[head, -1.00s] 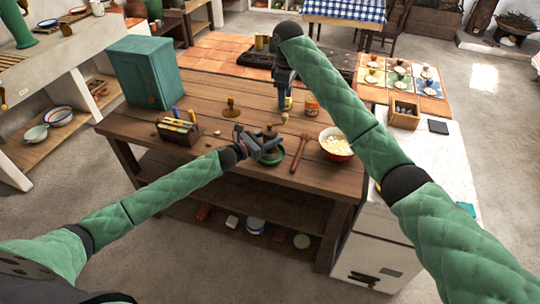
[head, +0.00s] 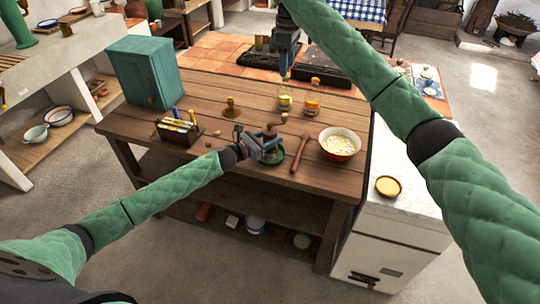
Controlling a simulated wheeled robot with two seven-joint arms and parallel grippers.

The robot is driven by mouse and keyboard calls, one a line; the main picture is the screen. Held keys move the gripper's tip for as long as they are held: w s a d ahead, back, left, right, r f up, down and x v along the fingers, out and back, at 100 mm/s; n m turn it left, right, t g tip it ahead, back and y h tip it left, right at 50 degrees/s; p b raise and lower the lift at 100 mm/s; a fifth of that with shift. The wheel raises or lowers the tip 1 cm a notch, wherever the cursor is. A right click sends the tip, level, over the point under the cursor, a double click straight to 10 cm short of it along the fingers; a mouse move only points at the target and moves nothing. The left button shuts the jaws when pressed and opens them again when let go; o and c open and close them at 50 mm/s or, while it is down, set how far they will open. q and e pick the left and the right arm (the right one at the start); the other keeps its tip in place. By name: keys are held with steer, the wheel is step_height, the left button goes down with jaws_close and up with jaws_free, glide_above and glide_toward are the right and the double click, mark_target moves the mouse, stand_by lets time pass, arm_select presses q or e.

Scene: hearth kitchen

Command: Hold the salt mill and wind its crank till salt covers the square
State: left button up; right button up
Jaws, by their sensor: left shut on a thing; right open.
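The salt mill (head: 271,131), brown with a crank that ends in a light knob (head: 284,117), stands upright over a dark green dish (head: 275,158) near the table's front edge. My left gripper (head: 262,147) is shut on the mill's body and partly hides it. My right gripper (head: 284,73) is open and empty, pointing down above the far part of the table, behind and apart from the crank. I cannot make out the square or any salt on it; the mill and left gripper cover much of the dish.
A wooden mallet (head: 300,153) and a red bowl (head: 341,144) of pale bits lie right of the mill. Two jars, yellow (head: 284,102) and orange-lidded (head: 312,104), stand behind. A caddy (head: 179,130) and a teal cabinet (head: 145,72) are left.

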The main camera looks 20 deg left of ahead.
arm_select(q)
steer(key=o, duration=1.2)
steer(key=shift+c, duration=0.2)
steer(key=shift+s+a+f, duration=0.15)
steer(key=shift+s+a, duration=0.1)
steer(key=shift+s, duration=0.05)
steer(key=b+v, duration=0.3)
steer(key=v, duration=0.2)
steer(key=shift+s+a+f, duration=0.1)
steer(key=shift+s+a, duration=0.45)
steer(key=shift+s, duration=0.15)
